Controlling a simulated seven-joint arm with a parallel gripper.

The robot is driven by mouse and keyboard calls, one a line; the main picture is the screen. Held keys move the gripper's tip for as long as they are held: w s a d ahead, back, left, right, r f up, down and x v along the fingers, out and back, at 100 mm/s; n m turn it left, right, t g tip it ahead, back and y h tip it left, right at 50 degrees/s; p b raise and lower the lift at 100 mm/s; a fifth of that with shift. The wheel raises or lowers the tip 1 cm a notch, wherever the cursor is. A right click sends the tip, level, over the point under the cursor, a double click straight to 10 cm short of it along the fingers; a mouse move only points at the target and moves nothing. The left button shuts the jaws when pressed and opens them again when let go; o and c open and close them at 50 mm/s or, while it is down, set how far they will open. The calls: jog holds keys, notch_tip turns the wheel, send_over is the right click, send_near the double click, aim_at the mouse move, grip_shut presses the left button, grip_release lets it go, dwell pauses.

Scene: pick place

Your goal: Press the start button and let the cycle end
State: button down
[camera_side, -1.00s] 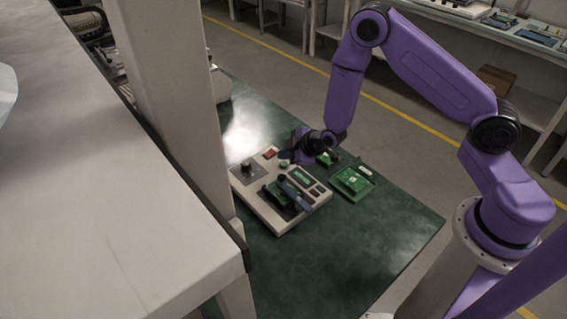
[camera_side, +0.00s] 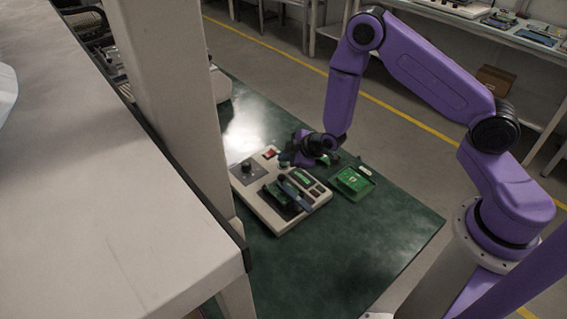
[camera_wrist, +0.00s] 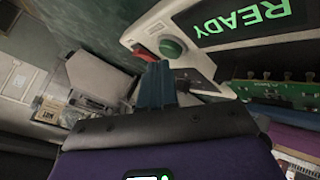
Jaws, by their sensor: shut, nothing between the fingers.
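The grey-white test machine (camera_side: 262,207) sits on the green table. Its round green button (camera_wrist: 172,46) shows in the wrist view, beside a red switch (camera_wrist: 143,52). The machine's display (camera_wrist: 245,22) reads READY in green letters. In the side view my gripper (camera_side: 287,158) is over the machine's back edge and hides the button area.
A green board (camera_side: 352,181) lies on the table right of the machine, and another (camera_side: 326,160) lies partly behind my gripper. A black knob (camera_side: 246,166) stands on the machine's left. A pale post (camera_side: 175,100) rises left of the machine. The table's front right is clear.

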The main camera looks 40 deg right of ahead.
aim_at(286, 165)
jog(key=shift+f, duration=0.4)
dwell(0.6)
jog(key=shift+r, duration=0.1)
dwell(0.3)
jog(key=shift+r, duration=0.7)
jog(key=shift+r, duration=0.1)
jog(key=shift+r, duration=2.45)
